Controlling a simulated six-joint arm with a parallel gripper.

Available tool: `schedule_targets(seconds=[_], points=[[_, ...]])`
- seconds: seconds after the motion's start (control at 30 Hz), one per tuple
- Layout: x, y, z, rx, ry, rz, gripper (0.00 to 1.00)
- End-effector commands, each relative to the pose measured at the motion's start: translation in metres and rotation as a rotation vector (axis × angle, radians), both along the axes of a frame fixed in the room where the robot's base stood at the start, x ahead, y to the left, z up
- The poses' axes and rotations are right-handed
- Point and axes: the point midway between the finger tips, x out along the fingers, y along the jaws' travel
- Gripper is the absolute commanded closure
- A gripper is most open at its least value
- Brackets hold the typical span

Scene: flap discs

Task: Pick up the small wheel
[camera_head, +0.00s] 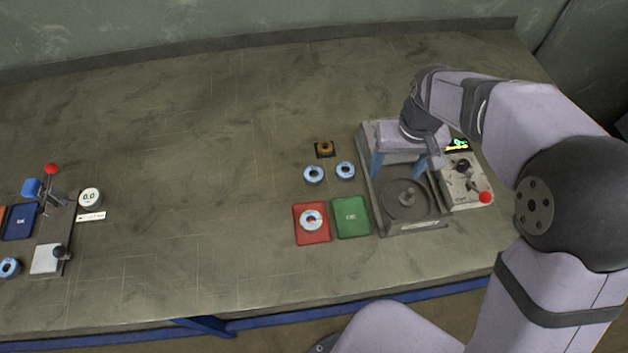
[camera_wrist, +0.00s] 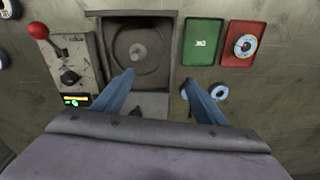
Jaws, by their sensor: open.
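A small yellow-brown wheel (camera_head: 325,147) lies on a dark square pad, behind two blue-and-white ring discs. It looks smaller than the rings, and I do not see it in the wrist view. One ring disc (camera_head: 313,174) lies left of the other (camera_head: 345,170). A third ring disc (camera_head: 311,220) lies on the red tile and also shows in the wrist view (camera_wrist: 245,45). My gripper (camera_head: 398,165) is open and empty above the grey machine, right of the discs. In the wrist view its blue fingers (camera_wrist: 157,79) are spread, and the right one partly covers a ring disc.
The grey machine (camera_head: 428,222) has a round plate, with a control box (camera_head: 465,185) and red knob beside it. The red tile (camera_head: 299,238) and green tile (camera_head: 352,218) lie left of it. A gauge stand (camera_head: 47,235) is far left. The table between is clear.

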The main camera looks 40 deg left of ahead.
Motion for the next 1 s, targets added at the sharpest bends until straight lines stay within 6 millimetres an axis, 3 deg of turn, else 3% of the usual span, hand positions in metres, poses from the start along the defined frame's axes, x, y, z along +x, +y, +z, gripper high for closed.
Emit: schedule_targets(seconds=[0.03, 0.1, 0.2, 0.33, 0.5, 1.0], points=[[-0.005, 0.035, -0.015, 0.004, -0.004, 0.068, 0.35], [-0.014, 0.075, -0.024, 0.01, -0.011, 0.141, 0.35], [-0.03, 0.119, -0.035, 0.019, -0.018, 0.225, 0.35], [-0.047, 0.156, -0.043, 0.027, -0.025, 0.294, 0.35], [-0.057, 0.173, -0.046, 0.032, -0.028, 0.328, 0.35], [-0.055, 0.175, -0.067, 0.032, -0.028, 0.327, 0.35]])
